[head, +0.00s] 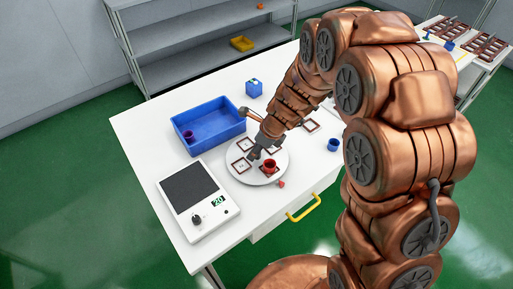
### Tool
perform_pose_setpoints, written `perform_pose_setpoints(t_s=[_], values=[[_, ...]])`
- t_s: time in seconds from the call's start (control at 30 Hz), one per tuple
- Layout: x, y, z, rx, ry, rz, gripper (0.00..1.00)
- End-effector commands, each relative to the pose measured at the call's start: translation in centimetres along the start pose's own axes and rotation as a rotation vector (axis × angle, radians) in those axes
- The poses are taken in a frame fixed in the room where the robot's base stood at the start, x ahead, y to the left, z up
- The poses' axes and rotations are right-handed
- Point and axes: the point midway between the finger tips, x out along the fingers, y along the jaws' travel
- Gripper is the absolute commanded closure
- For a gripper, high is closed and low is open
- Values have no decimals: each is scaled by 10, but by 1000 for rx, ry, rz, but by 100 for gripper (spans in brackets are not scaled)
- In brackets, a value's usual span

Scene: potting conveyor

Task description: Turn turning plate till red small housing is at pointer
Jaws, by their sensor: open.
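The round, pale turning plate (236,172) lies on the white table, partly hidden behind my gripper. Several dark-framed square places are on it. The red small housing (270,166) stands upright on the plate's right front part. A small orange-red piece (281,183), which looks like the pointer, is just outside the plate's front right edge. The housing is near it, but I cannot tell whether the two line up exactly. My gripper (255,154) is open above the plate, left of and behind the housing. I cannot tell whether it touches the plate.
A blue bin (222,106) with a dark red cup (189,135) stands behind left. A device with a dark pad (189,187) is at front left. A blue cup (333,145) stands at right, a blue box (254,88) behind. A yellow handle (304,208) sticks out at the front.

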Motion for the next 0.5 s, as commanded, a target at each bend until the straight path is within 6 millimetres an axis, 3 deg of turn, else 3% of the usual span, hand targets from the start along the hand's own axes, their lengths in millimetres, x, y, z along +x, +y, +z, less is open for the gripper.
perform_pose_setpoints(t_s=[0.27,0.5], values=[[-2,0,0,0,0,-1,48],[-25,-1,0,0,0,-2,48]])
